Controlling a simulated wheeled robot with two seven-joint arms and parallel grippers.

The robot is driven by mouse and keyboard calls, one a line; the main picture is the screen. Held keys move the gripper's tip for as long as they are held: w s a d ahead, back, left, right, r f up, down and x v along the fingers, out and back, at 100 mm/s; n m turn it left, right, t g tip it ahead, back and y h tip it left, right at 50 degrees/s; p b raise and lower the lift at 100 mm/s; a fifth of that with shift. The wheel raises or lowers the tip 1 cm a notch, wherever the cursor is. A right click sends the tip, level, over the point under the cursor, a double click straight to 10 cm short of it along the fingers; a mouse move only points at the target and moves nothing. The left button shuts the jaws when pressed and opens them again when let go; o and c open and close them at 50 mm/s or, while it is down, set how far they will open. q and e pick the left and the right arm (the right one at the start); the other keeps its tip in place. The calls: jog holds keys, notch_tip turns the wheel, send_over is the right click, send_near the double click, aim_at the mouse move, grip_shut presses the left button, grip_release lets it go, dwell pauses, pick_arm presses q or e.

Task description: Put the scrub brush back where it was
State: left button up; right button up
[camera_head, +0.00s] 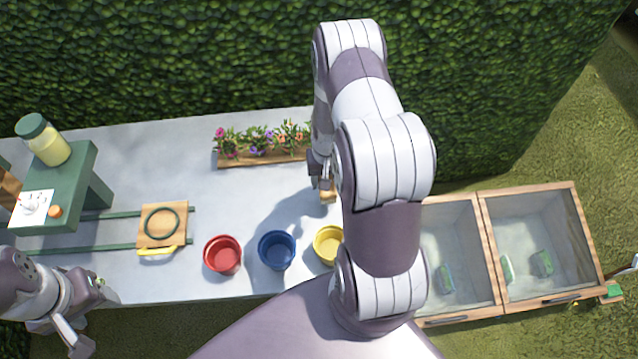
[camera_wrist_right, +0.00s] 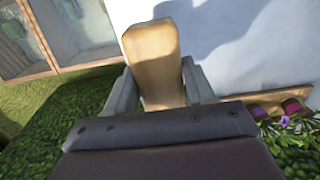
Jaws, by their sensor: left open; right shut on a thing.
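My right gripper (camera_head: 322,188) hangs over the back of the grey table, right of the flower planter. In the right wrist view it (camera_wrist_right: 160,90) is shut on a plain wooden block (camera_wrist_right: 152,55), which looks like the scrub brush's back. A small tan part of the brush (camera_head: 329,196) shows below the fingers in the head view. No bristles show, and I cannot tell whether it touches the table. My left gripper (camera_head: 90,318) is open and empty near the table's front left corner.
Red (camera_head: 222,254), blue (camera_head: 277,250) and yellow (camera_head: 328,244) pots stand along the front. A wooden board (camera_head: 150,212) with a green ring sits on green rails. A green stand (camera_head: 75,185) holds a jar (camera_head: 43,140). Glazed wooden frames (camera_head: 490,250) stand at right.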

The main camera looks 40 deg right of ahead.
jog(key=shift+w+a+f, duration=0.2)
jog(key=shift+w+f, duration=0.1)
jog(key=shift+w, duration=0.2)
jog(key=shift+w+a+f, duration=0.2)
jog(key=shift+w+f, duration=0.1)
jog(key=shift+w, duration=0.2)
notch_tip(320, 180, down, 4)
jog(key=shift+r+p, duration=0.15)
jog(key=shift+p, duration=0.45)
jog(key=shift+w+f, duration=0.1)
jog(key=shift+f, duration=0.3)
jog(key=o, duration=1)
